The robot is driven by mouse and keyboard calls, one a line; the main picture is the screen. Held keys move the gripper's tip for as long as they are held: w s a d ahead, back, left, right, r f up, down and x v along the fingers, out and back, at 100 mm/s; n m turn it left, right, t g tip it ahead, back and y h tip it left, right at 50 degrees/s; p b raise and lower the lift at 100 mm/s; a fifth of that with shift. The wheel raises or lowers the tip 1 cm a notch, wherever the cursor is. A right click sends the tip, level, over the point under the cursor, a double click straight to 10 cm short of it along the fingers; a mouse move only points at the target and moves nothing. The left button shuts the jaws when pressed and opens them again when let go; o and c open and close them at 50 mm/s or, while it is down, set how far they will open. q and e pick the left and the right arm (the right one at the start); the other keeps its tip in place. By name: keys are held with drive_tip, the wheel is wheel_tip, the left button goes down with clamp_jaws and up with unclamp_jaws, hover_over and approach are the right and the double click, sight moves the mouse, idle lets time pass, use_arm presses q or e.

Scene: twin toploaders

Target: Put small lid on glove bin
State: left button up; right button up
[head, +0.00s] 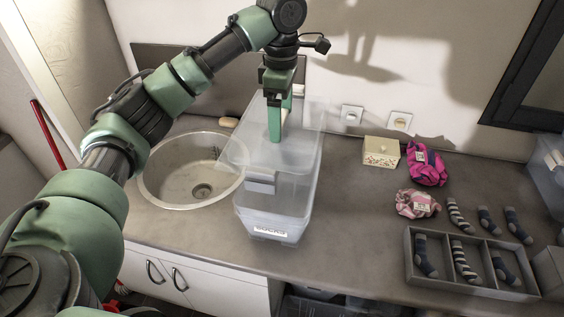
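A clear plastic bin (272,217) stands on the counter right of the sink; its front label seems to read "SOCKS". A translucent sheet-like piece (236,150), possibly a lid, slants at the bin's upper left, with a grey latch-like part (261,182) near its front. My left gripper (276,132) points down over the bin, its green fingertips among the clear plastic. I cannot tell whether it grips anything. Clear layers overlap, so lid and bin edges are hard to separate. I cannot identify a glove bin for certain. My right gripper is not in view.
A round sink (190,170) is at left. Right are a small cream box (381,152), a magenta bundle (427,168), a pink bundle (417,203), several loose socks and a grey divided tray (470,287) of socks. Another clear bin (548,165) stands at the right edge.

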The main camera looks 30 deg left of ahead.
use_arm(q)
drive_tip(key=f, duration=0.5)
drive_tip(key=shift+w+f, duration=0.2)
drive_tip(key=shift+f, duration=0.05)
wheel_tip(320, 180, down, 9)
drive_tip(key=p, duration=0.2)
drive_tip(key=shift+w+a+r, duration=0.15)
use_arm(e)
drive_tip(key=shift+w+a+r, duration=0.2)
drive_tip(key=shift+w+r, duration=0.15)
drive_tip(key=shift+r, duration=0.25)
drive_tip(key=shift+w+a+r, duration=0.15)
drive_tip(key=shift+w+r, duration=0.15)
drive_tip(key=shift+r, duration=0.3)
